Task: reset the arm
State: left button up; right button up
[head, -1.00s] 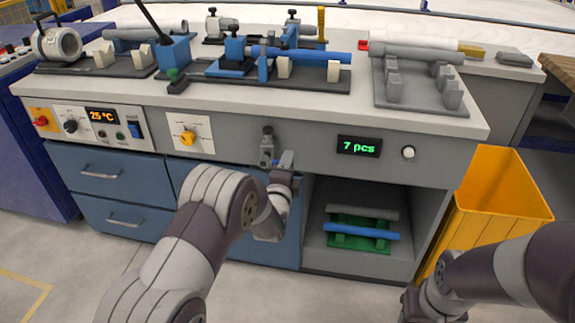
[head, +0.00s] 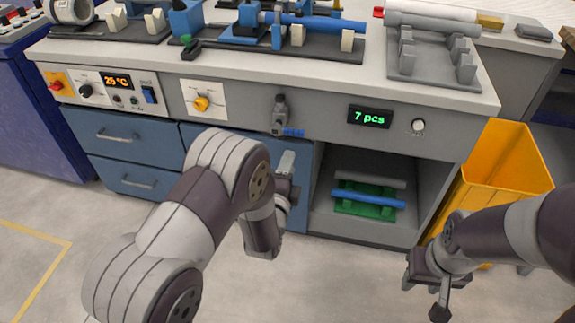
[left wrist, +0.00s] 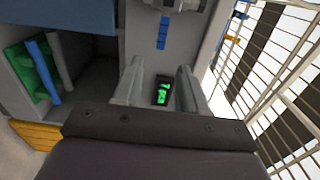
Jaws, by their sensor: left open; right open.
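My left arm reaches up in the head view, with its gripper (head: 287,163) in front of the blue cabinet door, below the grey valve (head: 279,112). The valve's blue handle (head: 293,132) points sideways to the right. In the left wrist view the two fingers (left wrist: 160,88) are apart with nothing between them; the counter display (left wrist: 162,91) shows behind the gap. The blue handle (left wrist: 163,32) is clear of the fingers. My right gripper (head: 425,288) is low at the right, over the floor, apart from everything; its fingers are spread and empty.
The workbench top (head: 330,72) carries blue and grey pipe fixtures. An open shelf holds a blue pipe (head: 368,197) and a grey pipe on a green rack. A yellow bin (head: 500,180) stands beside the bench, near my right arm. The front floor is clear.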

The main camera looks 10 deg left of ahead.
pick_arm(q)
jog(key=s+f+n+g, duration=0.8)
jog(key=f+n+g, duration=0.1)
jog(key=f+g, duration=0.15)
jog(key=s+a+r+n+g, duration=0.2)
jog(key=s+r+n+g, duration=0.15)
jog(key=s, duration=0.45)
jog(key=s+a+r+n+g, duration=0.3)
jog(key=s+n+g, duration=0.15)
jog(key=s, duration=0.35)
notch_tip(320, 180, up, 36)
jog(key=a+n+t+p, duration=0.1)
jog(key=t+p, duration=0.1)
jog(key=p, duration=3.1)
jog(key=shift+w+a+r+y, duration=0.2)
jog(key=shift+w+y, duration=0.1)
jog(key=shift+w, duration=0.1)
